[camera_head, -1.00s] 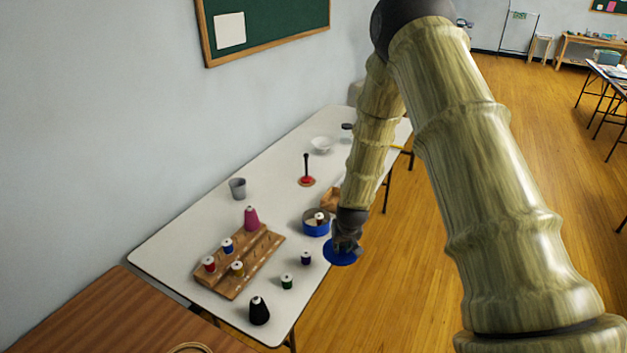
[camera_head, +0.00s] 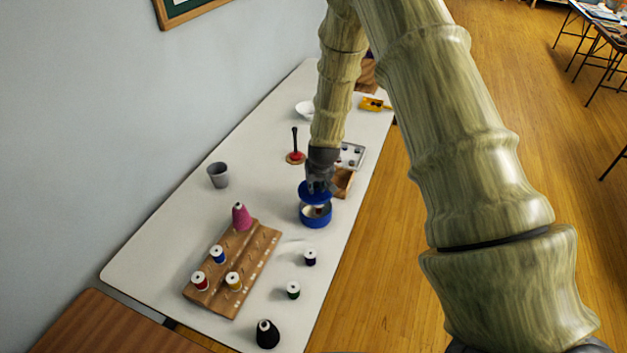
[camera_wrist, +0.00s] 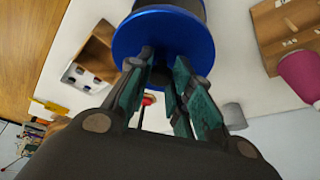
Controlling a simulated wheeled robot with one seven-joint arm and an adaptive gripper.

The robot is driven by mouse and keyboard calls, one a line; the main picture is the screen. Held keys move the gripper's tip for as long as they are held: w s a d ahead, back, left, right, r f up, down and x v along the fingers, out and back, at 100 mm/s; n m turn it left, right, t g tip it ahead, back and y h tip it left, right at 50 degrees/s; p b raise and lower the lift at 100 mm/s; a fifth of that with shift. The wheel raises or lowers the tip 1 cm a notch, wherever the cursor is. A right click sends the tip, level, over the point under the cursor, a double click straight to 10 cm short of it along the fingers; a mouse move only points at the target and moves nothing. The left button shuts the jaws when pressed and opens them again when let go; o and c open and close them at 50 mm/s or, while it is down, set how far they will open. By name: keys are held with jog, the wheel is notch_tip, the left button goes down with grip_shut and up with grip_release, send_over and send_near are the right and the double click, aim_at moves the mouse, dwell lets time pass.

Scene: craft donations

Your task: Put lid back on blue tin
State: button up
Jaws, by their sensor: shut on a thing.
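The blue tin (camera_head: 316,219) stands open on the white table, with a pale spool showing inside it. My gripper (camera_head: 319,186) is above the tin's far side, shut on the blue lid (camera_head: 308,194). The lid is held over the back part of the tin, apart from the rim as far as I can tell, and covers part of the opening. In the wrist view the blue lid (camera_wrist: 165,35) sits at the fingertips of my gripper (camera_wrist: 160,75). A dark round shape shows beyond the lid there; most of the tin is hidden.
A wooden spool rack (camera_head: 215,293) with several spools is at the near left of the white table (camera_head: 150,245). A wooden box (camera_head: 343,182) is close behind the tin. A grey cup (camera_head: 218,175) stands left.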

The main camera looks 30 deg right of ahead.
aim_at(317, 191)
jog(key=shift+s+f, duration=0.1)
jog(key=shift+f, duration=0.15)
jog(key=shift+s+b+x, duration=0.2)
jog(key=shift+b+x, duration=0.5)
jog(key=shift+x, duration=0.4)
jog(key=shift+s+f+b, duration=0.2)
jog(key=shift+f+b, duration=0.35)
jog(key=shift+f, duration=0.35)
jog(key=shift+w+f+b, duration=0.1)
jog(key=shift+f+b, duration=0.3)
jog(key=shift+f, duration=0.45)
jog(key=shift+a, duration=0.15)
jog(key=shift+f, duration=0.2)
